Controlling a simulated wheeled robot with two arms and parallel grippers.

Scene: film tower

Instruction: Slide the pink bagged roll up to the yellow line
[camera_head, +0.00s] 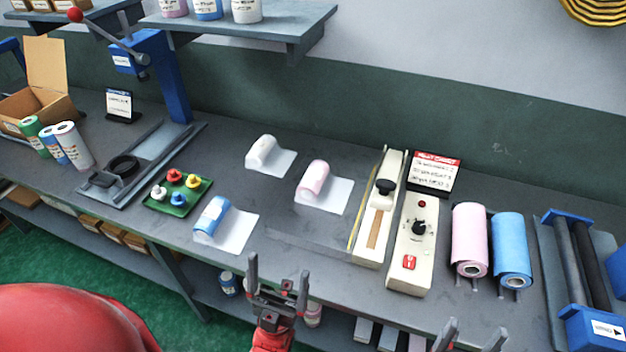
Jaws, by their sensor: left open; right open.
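The pink bagged roll (314,178) lies on the grey bench at the left end of its flat translucent bag (333,194). The bag's right edge is close to the yellow line (357,220), a thin strip along the left side of the cream sealer bar (377,225). A small gap seems to separate them. My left gripper (278,272) is open and empty at the bench's front edge, below and left of the pink roll. My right gripper (474,328) is open at the bottom edge, partly cut off, and far from the roll.
A white bagged roll (262,151) and a blue bagged roll (211,215) lie left of the pink one. A cream control box (410,245) stands right of the sealer. Larger pink (469,235) and blue (511,245) rolls are farther right. A green tray (178,192) holds coloured pieces.

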